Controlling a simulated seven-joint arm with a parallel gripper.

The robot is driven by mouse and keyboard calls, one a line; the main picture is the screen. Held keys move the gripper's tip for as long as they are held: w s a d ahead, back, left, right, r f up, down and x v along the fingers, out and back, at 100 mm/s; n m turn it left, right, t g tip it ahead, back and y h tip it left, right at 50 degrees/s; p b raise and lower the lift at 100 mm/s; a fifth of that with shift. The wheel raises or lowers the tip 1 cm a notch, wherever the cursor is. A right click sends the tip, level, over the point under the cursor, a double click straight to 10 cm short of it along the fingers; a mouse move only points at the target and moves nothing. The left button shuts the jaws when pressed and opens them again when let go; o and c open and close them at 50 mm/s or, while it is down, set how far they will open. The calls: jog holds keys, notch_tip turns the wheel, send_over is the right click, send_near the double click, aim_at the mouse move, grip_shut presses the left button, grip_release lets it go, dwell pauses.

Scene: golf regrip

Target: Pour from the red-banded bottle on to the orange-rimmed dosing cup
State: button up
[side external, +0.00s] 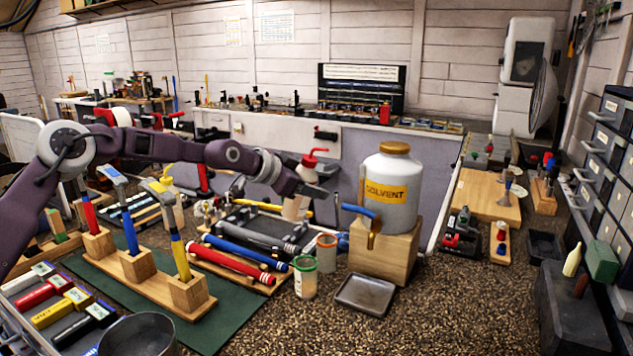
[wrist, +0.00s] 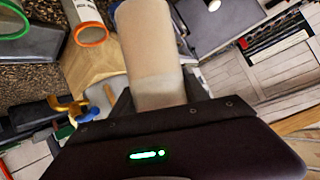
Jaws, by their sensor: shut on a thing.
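My gripper (wrist: 158,104) is shut on a pale cream cylindrical bottle (wrist: 146,45), seen close up in the wrist view; no red band shows there. In the side view my gripper (side external: 322,192) is above the bench, left of the solvent jug. A cream bottle body with a red top (side external: 314,158) shows beside and behind it, partly hidden; I cannot tell its contact there. The orange-rimmed dosing cup (side external: 327,252) stands upright on the bench, below my gripper. It also shows at the upper left of the wrist view (wrist: 88,34).
A green-rimmed cup (side external: 305,279) stands in front of the orange-rimmed one. The solvent jug (side external: 390,190) sits on a wooden block (side external: 392,255) to the right, with a grey tray (side external: 365,294) in front. Red and blue grips (side external: 235,264) lie in a rack to the left.

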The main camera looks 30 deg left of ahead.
jog(key=shift+a+m+y, duration=0.7)
jog(key=shift+a+y, duration=0.1)
jog(key=shift+a, duration=0.05)
jog(key=shift+a+f+m+y, duration=0.3)
jog(key=shift+a+f+y, duration=0.05)
jog(key=shift+f, duration=0.7)
jog(key=shift+a+f+m+y, duration=0.3)
jog(key=shift+f+y, duration=0.1)
jog(key=shift+f, duration=0.65)
jog(key=shift+a+f+m+y, duration=0.3)
jog(key=shift+a+f+y, duration=0.05)
jog(key=shift+f, duration=0.7)
jog(key=shift+a+f+y, duration=0.15)
jog(key=shift+f+y, duration=0.15)
jog(key=shift+f, duration=0.15)
jog(key=shift+a+r+m+y, duration=0.1)
jog(key=shift+r+m+y, duration=0.05)
jog(key=shift+m+y, duration=0.45)
jog(key=shift+a+m+y, duration=0.5)
jog(key=shift+a+y, duration=0.1)
jog(key=shift+r+m+y, duration=0.15)
jog(key=shift+m+y, duration=0.45)
jog(key=shift+y, duration=0.1)
